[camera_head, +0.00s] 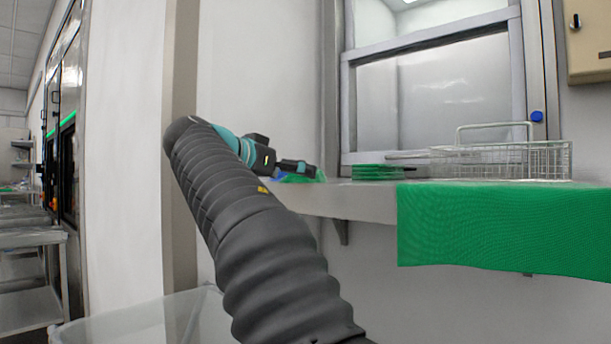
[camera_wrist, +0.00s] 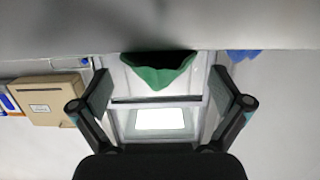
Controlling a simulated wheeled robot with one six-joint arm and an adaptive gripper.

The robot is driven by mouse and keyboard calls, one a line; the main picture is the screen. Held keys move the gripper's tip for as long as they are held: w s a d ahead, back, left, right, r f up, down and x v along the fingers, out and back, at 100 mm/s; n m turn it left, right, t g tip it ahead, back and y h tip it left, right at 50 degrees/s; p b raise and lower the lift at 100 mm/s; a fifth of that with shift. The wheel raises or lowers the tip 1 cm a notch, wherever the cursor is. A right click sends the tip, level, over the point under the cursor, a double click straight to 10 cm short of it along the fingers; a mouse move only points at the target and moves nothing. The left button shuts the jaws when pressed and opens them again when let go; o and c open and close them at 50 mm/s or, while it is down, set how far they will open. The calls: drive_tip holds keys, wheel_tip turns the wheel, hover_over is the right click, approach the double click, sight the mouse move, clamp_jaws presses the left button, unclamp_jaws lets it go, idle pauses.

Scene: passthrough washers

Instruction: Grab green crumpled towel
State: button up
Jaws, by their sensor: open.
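The green crumpled towel (camera_wrist: 158,72) shows in the wrist view on the grey counter surface, which appears upside down at the top. It lies ahead of my gripper (camera_wrist: 160,84), centred between the two spread fingers. The fingers are open and nothing is held. In the head view my gripper (camera_head: 297,167) is low over the left end of the counter. A little of the green towel (camera_head: 320,176) shows beside it; the rest is hidden behind the gripper.
A blue crumpled cloth (camera_wrist: 243,55) lies beside the towel, also partly visible in the head view (camera_head: 283,178). On the counter (camera_head: 350,197) stand a stack of flat green items (camera_head: 378,172) and a wire basket (camera_head: 500,160). A green mat (camera_head: 490,225) hangs over the front edge.

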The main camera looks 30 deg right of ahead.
drive_tip(key=x, duration=0.3)
drive_tip(key=shift+w+d, duration=0.1)
drive_tip(key=c, duration=1.1)
drive_tip(key=shift+r, duration=0.1)
wheel_tip(320, 180, up, 7)
drive_tip(key=p, duration=0.3)
drive_tip(key=shift+r, duration=0.1)
drive_tip(key=shift+w+r, duration=0.15)
drive_tip(key=shift+r, duration=1.15)
